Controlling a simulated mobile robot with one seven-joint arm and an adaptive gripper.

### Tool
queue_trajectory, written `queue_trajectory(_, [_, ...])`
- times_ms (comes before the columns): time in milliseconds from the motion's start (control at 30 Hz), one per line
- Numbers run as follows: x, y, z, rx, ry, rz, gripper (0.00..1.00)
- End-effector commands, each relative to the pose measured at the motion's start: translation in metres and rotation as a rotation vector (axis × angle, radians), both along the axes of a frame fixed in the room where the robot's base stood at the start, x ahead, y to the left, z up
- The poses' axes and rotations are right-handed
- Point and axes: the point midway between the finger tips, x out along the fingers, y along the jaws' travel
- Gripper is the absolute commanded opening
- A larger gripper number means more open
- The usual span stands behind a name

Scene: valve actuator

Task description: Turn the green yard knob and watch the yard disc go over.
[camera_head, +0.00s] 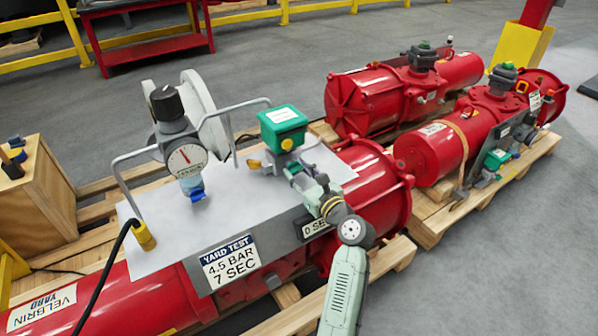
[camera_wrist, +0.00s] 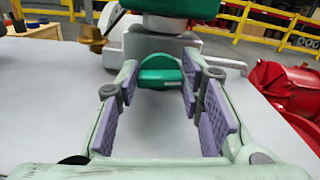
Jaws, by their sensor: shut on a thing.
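The green knob (camera_wrist: 160,76) sits below a larger green box on the valve body in the wrist view. My gripper (camera_wrist: 160,88) has its purple-padded fingers on either side of it, shut on the knob. In the head view my gripper (camera_head: 308,182) reaches in beside the white-labelled green box (camera_head: 284,117) and largely hides the knob. A large pale disc (camera_head: 204,100) stands upright behind the pressure gauge (camera_head: 187,160); I cannot tell whether it is the yard disc. The "YARD TEST 4.5 BAR 7 SEC" plate (camera_head: 229,262) is at the front.
Thin metal hoops (camera_head: 117,185) rise from the pale top plate (camera_head: 165,235) left of my gripper. A red cylinder (camera_head: 376,195) lies close on the right. Other red actuators (camera_head: 430,150) lie on pallets behind. A wooden box (camera_head: 45,205) stands at left. Grey floor (camera_head: 480,270) is clear at right.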

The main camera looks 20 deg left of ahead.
Motion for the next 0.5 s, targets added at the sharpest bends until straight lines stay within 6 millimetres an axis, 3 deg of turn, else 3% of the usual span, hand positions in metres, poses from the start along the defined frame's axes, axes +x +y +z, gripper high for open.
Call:
queue_trajectory(233, [-0.0001,-0.0001,-0.0006,-0.004,-0.003,0.0,0.07])
queue_trajectory(267, [-0.0001,-0.0001,-0.0006,-0.004,-0.003,0.0,0.35])
queue_trajectory(500, [-0.0002,-0.0001,-0.0005,-0.003,-0.003,0.0,0.51])
